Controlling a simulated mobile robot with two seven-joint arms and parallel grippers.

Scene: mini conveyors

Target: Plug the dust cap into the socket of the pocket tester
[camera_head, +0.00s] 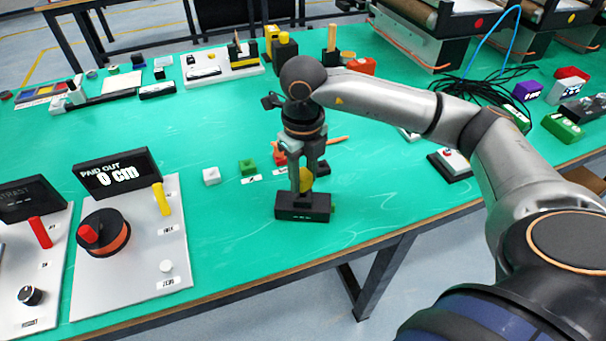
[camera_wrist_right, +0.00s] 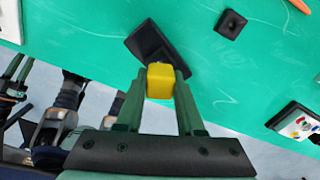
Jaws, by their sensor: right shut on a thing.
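My right gripper (camera_head: 302,184) points down over the green table, shut on a yellow block-shaped piece, which I take to be the dust cap (camera_head: 306,180). In the right wrist view the dust cap (camera_wrist_right: 159,82) sits between the two fingertips. A black box, which I take to be the pocket tester (camera_head: 302,207), lies directly below the gripper near the table's front edge. It also shows behind the cap in the right wrist view (camera_wrist_right: 148,40). I cannot make out its socket or whether the cap touches it.
A white cube (camera_head: 211,176), a green block (camera_head: 248,167) and a small black block (camera_head: 323,168) lie behind the tester. A board with a red-handled reel (camera_head: 172,245) stands left. Black cables (camera_head: 470,88) lie back right.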

